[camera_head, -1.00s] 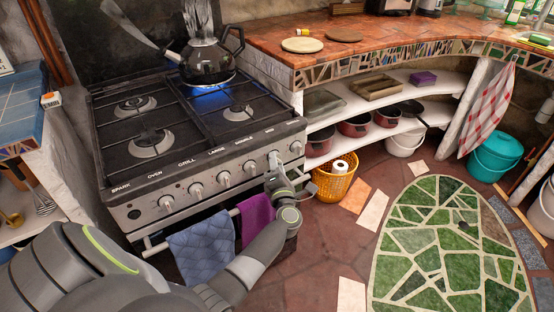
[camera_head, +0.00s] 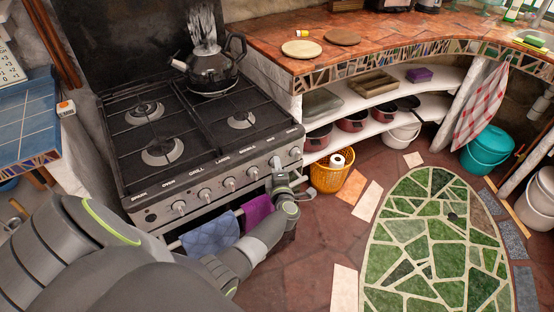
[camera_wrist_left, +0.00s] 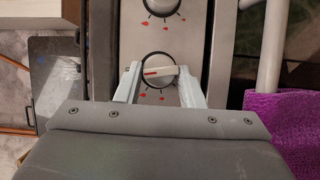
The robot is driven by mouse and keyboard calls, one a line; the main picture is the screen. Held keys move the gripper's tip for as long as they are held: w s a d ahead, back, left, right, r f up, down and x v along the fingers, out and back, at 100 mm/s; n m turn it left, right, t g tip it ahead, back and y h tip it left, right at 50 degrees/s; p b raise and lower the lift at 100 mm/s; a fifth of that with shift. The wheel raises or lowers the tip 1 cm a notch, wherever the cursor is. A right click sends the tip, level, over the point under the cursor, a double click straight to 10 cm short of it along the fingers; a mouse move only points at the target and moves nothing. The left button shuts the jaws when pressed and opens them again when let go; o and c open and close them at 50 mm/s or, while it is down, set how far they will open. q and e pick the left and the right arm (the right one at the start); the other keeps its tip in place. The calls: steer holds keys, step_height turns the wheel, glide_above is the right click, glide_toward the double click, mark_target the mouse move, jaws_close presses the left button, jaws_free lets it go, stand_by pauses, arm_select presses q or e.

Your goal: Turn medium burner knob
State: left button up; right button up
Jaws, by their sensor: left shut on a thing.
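The stove (camera_head: 150,190) has a row of knobs on its front panel. The fifth knob from the left (camera_wrist_left: 160,71), taken to be the medium burner knob, sits between the fingers of my left gripper (camera_wrist_left: 160,85). Its white grip bar has a red mark and lies nearly level in the left wrist view. In the head view my left gripper (camera_head: 279,172) is at this knob and partly covers it. It is shut on the knob. The last knob at the right end (camera_head: 296,153) is free beside it. My right gripper is not seen.
A steaming kettle (camera_head: 212,68) stands on the back right burner, with no flame visible. Blue (camera_head: 210,235) and purple (camera_head: 257,211) towels hang on the rail below the knobs. A yellow basket (camera_head: 327,177) stands right of the stove.

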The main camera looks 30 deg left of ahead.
arm_select(q)
steer(key=shift+w+r+m+g+p, duration=0.15)
steer(key=shift+r+m+g+p, duration=0.2)
steer(key=shift+m+p, duration=0.75)
steer(key=shift+f+n+h+p, duration=0.1)
steer(key=shift+n+h+p, duration=0.2)
steer(key=o, duration=0.9)
steer(key=shift+o, duration=0.2)
steer(key=shift+f, duration=0.1)
steer(key=shift+d, duration=0.1)
steer(key=v, duration=1.7)
steer(key=shift+p, duration=0.45)
steer(key=shift+d, duration=0.1)
